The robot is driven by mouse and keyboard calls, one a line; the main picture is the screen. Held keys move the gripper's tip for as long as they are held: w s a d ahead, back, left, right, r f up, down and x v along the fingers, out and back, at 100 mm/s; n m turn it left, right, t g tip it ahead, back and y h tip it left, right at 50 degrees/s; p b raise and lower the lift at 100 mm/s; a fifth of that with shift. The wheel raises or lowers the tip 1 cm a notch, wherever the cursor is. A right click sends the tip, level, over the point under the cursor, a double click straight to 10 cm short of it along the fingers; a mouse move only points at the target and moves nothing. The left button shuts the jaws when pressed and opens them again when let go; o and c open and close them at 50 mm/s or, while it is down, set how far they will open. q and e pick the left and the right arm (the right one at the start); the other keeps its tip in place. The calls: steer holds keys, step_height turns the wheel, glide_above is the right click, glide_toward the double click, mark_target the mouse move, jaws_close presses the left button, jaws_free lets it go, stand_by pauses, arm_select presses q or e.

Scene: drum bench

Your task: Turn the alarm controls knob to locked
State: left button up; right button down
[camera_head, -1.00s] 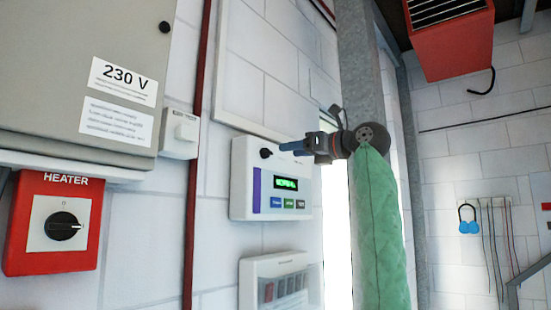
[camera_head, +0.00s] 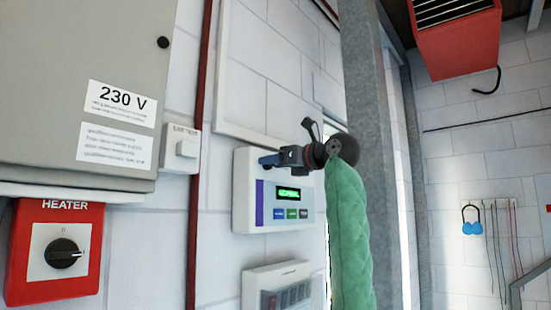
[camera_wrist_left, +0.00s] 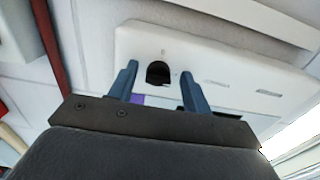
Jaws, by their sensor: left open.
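The alarm control panel (camera_head: 252,212) is a white box on the wall with a lit green display (camera_head: 288,193), which seems to read NORMAL, and several small buttons. Its black knob (camera_wrist_left: 158,73) shows between my fingers in the left wrist view, below a small mark on the panel. My left gripper (camera_head: 266,161) is in front of the panel's upper part and hides the knob in the head view. In the left wrist view the open fingers (camera_wrist_left: 157,85) stand on either side of the knob, with gaps on both sides. My right gripper is not in view.
A red heater box (camera_head: 85,218) with a black dial is at the lower left, under a grey 230 V cabinet (camera_head: 60,50). A small white switch (camera_head: 181,148) and a dark red pipe (camera_head: 200,100) lie left of the panel. Another white box (camera_head: 260,280) is below it.

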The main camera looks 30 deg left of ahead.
arm_select(q)
steer(key=c, duration=0.9)
arm_select(e)
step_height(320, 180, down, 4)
steer(key=b, duration=0.4)
arm_select(q)
steer(key=n+b, duration=0.2)
steer(key=n, duration=0.3)
steer(key=n+b, duration=0.3)
steer(key=n, duration=0.3)
steer(key=n+b, duration=0.2)
steer(key=n, duration=0.4)
steer(key=shift+s+f+b, duration=0.25)
steer(key=shift+b, duration=0.05)
steer(key=shift+c, duration=0.2)
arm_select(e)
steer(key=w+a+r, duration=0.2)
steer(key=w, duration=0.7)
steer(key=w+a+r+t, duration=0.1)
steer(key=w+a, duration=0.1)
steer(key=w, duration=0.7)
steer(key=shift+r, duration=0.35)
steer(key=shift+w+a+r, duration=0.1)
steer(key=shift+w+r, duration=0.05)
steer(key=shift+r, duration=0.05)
